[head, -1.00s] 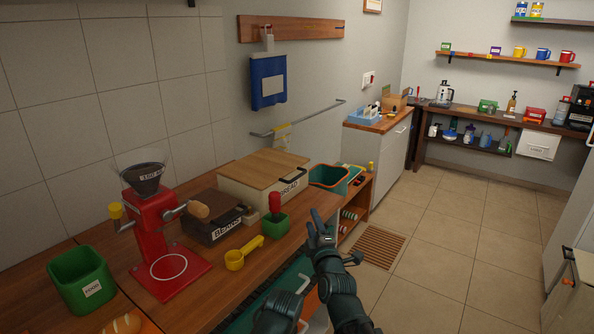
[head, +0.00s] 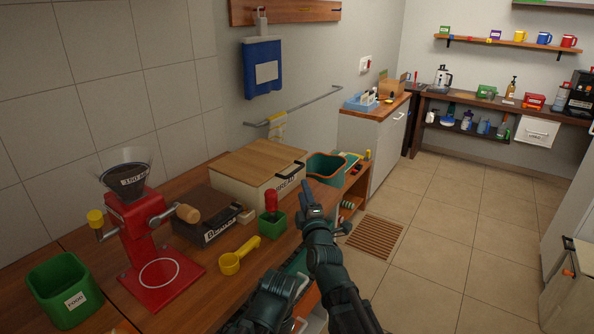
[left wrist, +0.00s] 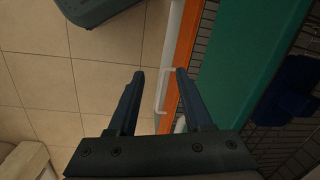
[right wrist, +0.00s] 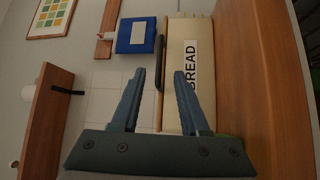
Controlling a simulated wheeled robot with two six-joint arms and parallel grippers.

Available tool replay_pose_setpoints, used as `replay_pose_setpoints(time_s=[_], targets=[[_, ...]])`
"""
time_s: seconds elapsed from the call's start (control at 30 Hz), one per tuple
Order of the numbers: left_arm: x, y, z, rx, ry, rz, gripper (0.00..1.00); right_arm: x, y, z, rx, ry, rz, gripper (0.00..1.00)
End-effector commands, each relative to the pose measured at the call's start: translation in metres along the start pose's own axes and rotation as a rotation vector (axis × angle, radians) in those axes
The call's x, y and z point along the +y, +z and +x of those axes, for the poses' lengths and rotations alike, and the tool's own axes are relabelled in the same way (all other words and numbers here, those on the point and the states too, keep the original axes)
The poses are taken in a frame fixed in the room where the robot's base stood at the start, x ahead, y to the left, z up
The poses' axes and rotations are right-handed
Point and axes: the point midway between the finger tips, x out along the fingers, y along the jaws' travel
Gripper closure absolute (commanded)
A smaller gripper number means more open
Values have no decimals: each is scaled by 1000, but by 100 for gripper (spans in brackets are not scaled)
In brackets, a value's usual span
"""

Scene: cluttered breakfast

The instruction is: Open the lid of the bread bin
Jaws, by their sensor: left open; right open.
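The bread bin (head: 246,188) is a cream box with a wooden lid (head: 258,160), which lies flat and closed on top. It stands on the wooden counter against the wall, with its BREAD label and a dark handle (head: 291,173) at the right front. My right gripper (head: 311,190) is open and empty, just right of the bin's front. In the right wrist view the bin (right wrist: 188,60) shows sideways beyond the fingers (right wrist: 160,75), with the dark handle (right wrist: 160,62) between them, apart from both. My left gripper (left wrist: 160,72) is open over the floor and counter front.
A green holder with a red-handled tool (head: 271,222), a yellow scoop (head: 238,257), a BEANS box (head: 206,220) and a red grinder (head: 150,240) crowd the counter left of my right gripper. A green-and-orange bin (head: 327,168) stands beyond the bread bin.

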Motion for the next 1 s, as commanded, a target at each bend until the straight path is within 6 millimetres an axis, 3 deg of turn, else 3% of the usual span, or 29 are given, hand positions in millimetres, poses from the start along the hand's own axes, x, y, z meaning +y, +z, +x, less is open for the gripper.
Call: replay_pose_setpoints(time_s=[0.03,0.3,0.5,0.87,1.0], targets=[[0,0,-3,0,0,0,50,1,0,14,0,0,-1,55],[-1,1,-10,0,0,0,50,1,0,70,0,0,0,55],[-1,1,-14,0,0,0,50,0,0,101,-1,-1,0,55],[-1,1,-15,0,0,0,50,0,0,108,0,-1,0,55],[-1,1,-15,0,0,0,50,0,0,108,0,-1,0,77]])
